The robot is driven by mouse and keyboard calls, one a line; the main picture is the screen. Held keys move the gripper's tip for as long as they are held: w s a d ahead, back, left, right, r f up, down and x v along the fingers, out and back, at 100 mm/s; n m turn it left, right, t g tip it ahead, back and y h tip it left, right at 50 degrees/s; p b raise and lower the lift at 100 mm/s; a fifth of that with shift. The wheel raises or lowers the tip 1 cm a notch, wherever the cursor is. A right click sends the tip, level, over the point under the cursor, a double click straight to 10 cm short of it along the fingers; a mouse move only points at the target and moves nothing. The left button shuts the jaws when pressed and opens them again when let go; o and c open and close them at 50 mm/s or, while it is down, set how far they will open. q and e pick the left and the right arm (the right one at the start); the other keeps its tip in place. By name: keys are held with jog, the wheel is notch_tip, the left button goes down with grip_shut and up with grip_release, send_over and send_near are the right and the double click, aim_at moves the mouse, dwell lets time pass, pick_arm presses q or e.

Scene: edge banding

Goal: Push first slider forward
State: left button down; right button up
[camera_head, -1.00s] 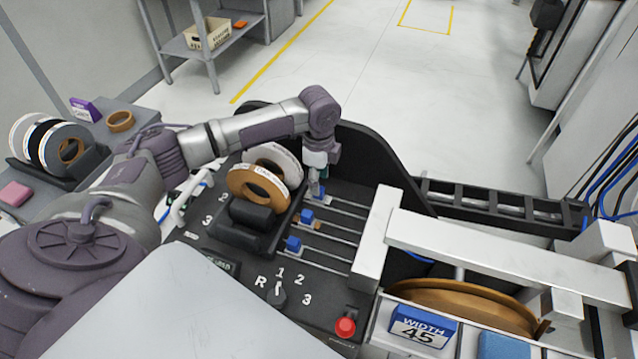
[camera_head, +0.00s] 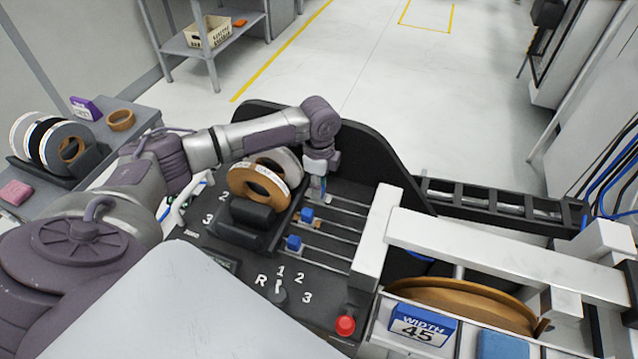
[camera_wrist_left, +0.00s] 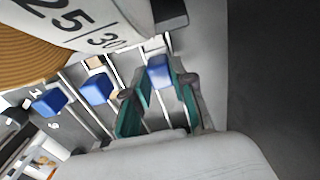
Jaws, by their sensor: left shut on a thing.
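Three blue sliders sit on parallel metal rails on the machine's dark panel. The farthest slider (camera_wrist_left: 159,70) is between the green fingers of my left gripper (camera_wrist_left: 158,98) in the left wrist view. In the head view my left gripper (camera_head: 320,192) is over that slider and mostly hides it. The gripper is shut on it. The middle slider (camera_head: 307,215) and the nearest slider (camera_head: 293,243) stand free at the left part of their rails. Both also show in the left wrist view, the middle one (camera_wrist_left: 97,88) and the nearest one (camera_wrist_left: 49,102). My right gripper is not in view.
Rolls of edge band (camera_head: 262,185) stand just left of the sliders. A white frame bar (camera_head: 377,235) crosses at the right of the rails. A dark curved wall (camera_head: 375,155) rises behind. A red button (camera_head: 345,326) and a dial (camera_head: 278,293) are in front.

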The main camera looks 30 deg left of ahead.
pick_arm(q)
jog(key=shift+d, duration=0.1)
jog(key=p, duration=0.3)
send_over(354, 209)
jog(key=shift+s+a+r, duration=0.1)
jog(key=shift+s+a, duration=0.05)
jog(key=shift+a, duration=0.25)
jog(key=shift+d, duration=0.35)
jog(key=c, duration=1)
grip_release()
jog(key=shift+d, duration=0.1)
jog(key=shift+o, duration=0.2)
jog(key=shift+r, duration=0.1)
notch_tip(354, 209, up, 12)
